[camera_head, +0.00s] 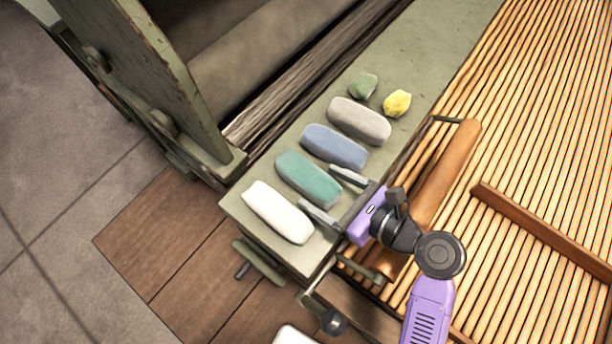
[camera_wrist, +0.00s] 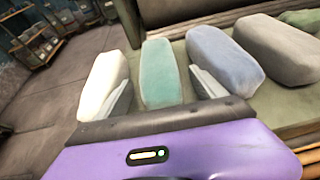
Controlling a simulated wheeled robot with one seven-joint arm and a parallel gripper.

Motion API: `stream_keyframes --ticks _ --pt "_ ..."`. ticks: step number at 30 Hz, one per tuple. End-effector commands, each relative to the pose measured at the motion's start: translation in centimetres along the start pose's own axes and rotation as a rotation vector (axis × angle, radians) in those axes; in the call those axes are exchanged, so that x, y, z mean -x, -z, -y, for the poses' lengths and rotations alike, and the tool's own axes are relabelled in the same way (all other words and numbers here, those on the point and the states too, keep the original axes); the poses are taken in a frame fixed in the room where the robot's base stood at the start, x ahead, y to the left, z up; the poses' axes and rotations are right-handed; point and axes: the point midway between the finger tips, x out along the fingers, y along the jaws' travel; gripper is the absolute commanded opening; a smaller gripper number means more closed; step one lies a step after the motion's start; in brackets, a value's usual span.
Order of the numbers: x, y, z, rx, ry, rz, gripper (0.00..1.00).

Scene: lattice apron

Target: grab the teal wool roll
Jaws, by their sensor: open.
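The teal wool roll (camera_head: 309,178) lies on the green apron board (camera_head: 431,43), between the white roll (camera_head: 277,211) and the blue roll (camera_head: 334,146). My gripper (camera_head: 332,197) is open at the near end of the teal roll, with one finger towards the white roll and one towards the blue roll. In the wrist view the teal roll (camera_wrist: 162,73) stands between the two fingers (camera_wrist: 163,92), and its near end is close to the gripper's dark front edge. I cannot tell whether either finger touches a roll.
A grey roll (camera_head: 359,120), a green lump (camera_head: 363,87) and a yellow lump (camera_head: 397,103) lie farther along the board. The neighbouring white and blue rolls leave narrow gaps. A slatted wooden lattice (camera_head: 540,120) lies to the right. A green machine frame (camera_head: 150,80) rises at the left.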

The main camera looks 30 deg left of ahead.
Motion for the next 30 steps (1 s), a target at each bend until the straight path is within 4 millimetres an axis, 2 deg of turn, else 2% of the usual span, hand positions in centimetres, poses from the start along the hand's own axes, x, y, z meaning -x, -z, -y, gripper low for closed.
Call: stream_keyframes --ticks 10,20,30 --pt "-4.5 -0.1 0.0 0.003 0.0 -0.001 0.8" --pt "-5.2 -0.2 0.0 0.002 0.002 -0.001 0.8" --pt "-5.2 -0.2 0.0 0.002 0.002 -0.001 0.15"
